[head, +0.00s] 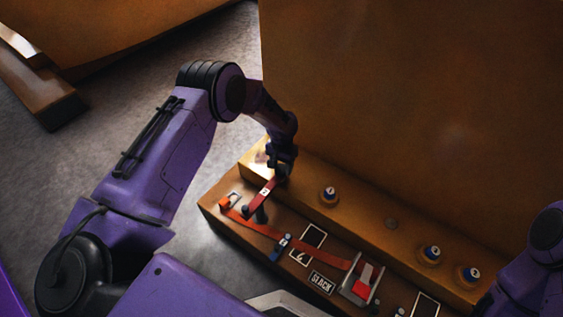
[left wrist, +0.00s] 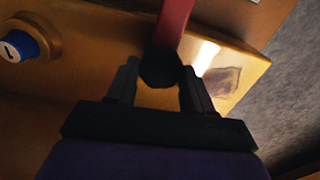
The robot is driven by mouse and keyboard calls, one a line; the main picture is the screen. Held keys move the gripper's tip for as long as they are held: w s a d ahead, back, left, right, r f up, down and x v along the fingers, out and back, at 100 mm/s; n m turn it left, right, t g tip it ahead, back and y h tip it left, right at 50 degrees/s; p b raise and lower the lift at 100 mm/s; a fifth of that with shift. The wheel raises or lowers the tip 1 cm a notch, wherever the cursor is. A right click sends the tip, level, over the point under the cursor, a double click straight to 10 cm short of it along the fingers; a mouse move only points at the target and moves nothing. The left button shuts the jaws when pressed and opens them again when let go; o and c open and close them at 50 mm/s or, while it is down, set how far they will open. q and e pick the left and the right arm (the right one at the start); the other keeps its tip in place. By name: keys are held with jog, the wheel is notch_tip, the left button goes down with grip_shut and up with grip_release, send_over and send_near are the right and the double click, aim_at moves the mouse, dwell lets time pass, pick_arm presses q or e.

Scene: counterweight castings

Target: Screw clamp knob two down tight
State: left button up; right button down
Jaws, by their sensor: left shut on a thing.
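Blue knobs with white numbered caps stand on the yellow-brown ledge: one near the middle (head: 329,193) and two at the right, the nearer-left one (head: 432,253) and the far-right one (head: 472,272). Their numbers are too small to read surely in the head view. In the left wrist view a blue knob marked 1 (left wrist: 17,47) is at the left edge. My left gripper (head: 282,168) is shut on the black round end (left wrist: 160,68) of a red lever (head: 264,191), beside the ledge. The lever also shows in the left wrist view (left wrist: 174,22). My right gripper is out of view.
An orange strap (head: 323,257) runs along the brown base to a buckle (head: 360,284), past a small blue piece (head: 280,247) and a SLACK label (head: 321,282). A tall brown casting wall rises behind the ledge (head: 391,223). Grey floor lies left.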

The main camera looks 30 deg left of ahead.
aim_at(282, 168)
pick_arm(q)
jog(key=shift+m+p, duration=0.3)
jog(key=shift+m, duration=0.7)
jog(key=o, duration=1)
jog(key=shift+o, duration=0.2)
notch_tip(282, 168, up, 11)
jog(key=p, duration=0.3)
jog(key=shift+f, duration=0.2)
